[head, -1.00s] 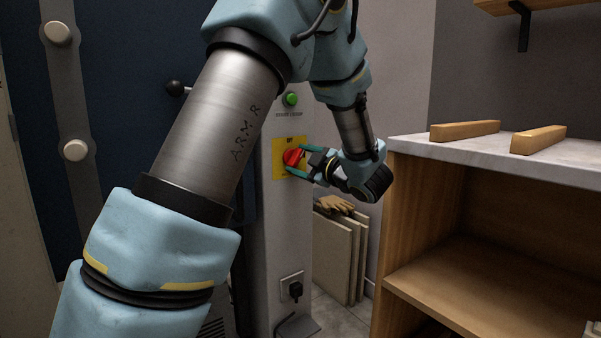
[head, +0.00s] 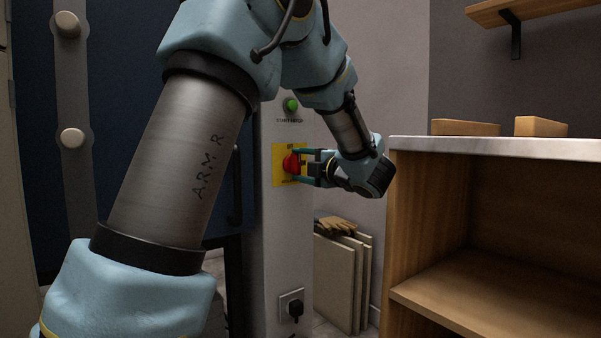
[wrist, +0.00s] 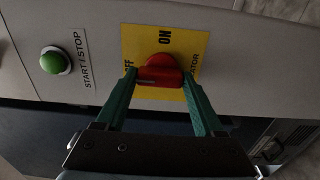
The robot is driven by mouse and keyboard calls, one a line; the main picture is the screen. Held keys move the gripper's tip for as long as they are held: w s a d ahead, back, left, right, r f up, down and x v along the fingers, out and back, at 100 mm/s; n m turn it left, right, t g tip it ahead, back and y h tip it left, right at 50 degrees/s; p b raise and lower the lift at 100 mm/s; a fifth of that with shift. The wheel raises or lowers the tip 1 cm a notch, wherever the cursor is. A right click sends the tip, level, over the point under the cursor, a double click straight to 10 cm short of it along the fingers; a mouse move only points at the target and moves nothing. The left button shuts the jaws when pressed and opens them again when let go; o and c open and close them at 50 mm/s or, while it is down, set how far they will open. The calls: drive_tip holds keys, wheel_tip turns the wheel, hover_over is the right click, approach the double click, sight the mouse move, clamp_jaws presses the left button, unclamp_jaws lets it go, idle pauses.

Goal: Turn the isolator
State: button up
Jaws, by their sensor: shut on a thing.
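The isolator is a red rotary knob (head: 290,163) on a yellow plate (head: 278,178) on a grey post. In the wrist view the red knob (wrist: 160,70) lies between the two green fingers of my gripper (wrist: 161,82), which is shut on its grip bar. The yellow plate (wrist: 140,40) carries the word ON beyond the knob, part of OFF to the left and part of ISOLATOR to the right. In the head view my gripper (head: 299,163) reaches the knob from the right. The fingers hide part of the plate's lettering.
A green start/stop button (head: 292,105) sits above the plate on the post (head: 262,240). A socket with a black plug (head: 293,306) is below. A wooden shelf unit with a pale top (head: 480,147) stands close on the right. Boards with gloves (head: 336,226) lean behind.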

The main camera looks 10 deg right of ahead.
drive_tip(key=shift+f, duration=0.1)
idle(0.3)
drive_tip(key=o, duration=1.4)
